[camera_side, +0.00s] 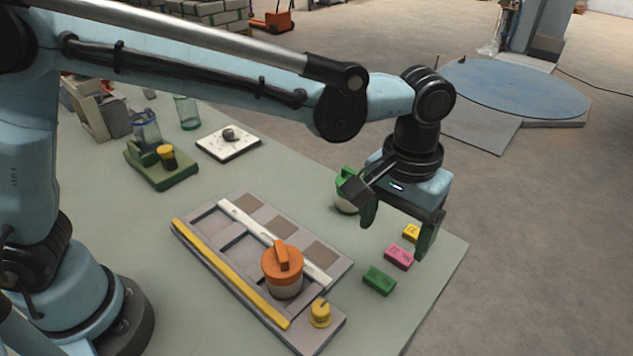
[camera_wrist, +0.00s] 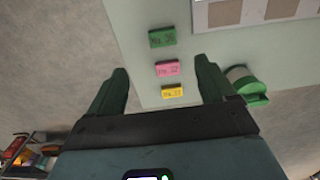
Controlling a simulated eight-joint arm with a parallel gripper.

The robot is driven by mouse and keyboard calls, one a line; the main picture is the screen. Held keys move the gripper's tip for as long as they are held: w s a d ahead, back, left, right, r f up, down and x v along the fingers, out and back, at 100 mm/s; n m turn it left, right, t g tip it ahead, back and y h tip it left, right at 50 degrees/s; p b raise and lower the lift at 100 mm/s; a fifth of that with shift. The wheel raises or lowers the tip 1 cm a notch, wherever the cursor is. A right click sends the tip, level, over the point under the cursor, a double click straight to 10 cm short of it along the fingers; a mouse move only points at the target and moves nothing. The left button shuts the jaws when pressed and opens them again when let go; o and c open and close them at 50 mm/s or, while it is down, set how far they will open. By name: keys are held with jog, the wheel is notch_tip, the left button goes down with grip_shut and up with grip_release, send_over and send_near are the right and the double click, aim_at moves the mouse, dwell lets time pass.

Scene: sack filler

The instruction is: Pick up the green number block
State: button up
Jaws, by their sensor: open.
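The green number block (camera_side: 380,280) lies flat on the table near its right edge, in front of the pink block in the side view. It also shows in the wrist view (camera_wrist: 162,37), beyond the fingertips. The pink block (camera_side: 399,257) and the yellow block (camera_side: 411,232) lie in a row with it. My gripper (camera_side: 398,232) is open and empty, with its dark green fingers pointing down above the table. In the wrist view my gripper (camera_wrist: 162,72) has the pink and yellow blocks showing between its fingers.
A grey tray (camera_side: 335,266) holds an orange-lidded pot (camera_side: 284,270) and a small yellow knob (camera_side: 320,313) left of the blocks. A green-lidded pot (camera_side: 345,192) stands close to my gripper. The table edge (camera_side: 440,285) is just right of the blocks.

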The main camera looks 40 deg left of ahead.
aim_at(380, 278)
jog(key=f, duration=1.1)
jog(key=shift+a+f, duration=0.15)
jog(key=shift+a, duration=0.1)
jog(key=shift+c, duration=0.5)
jog(key=c, duration=1)
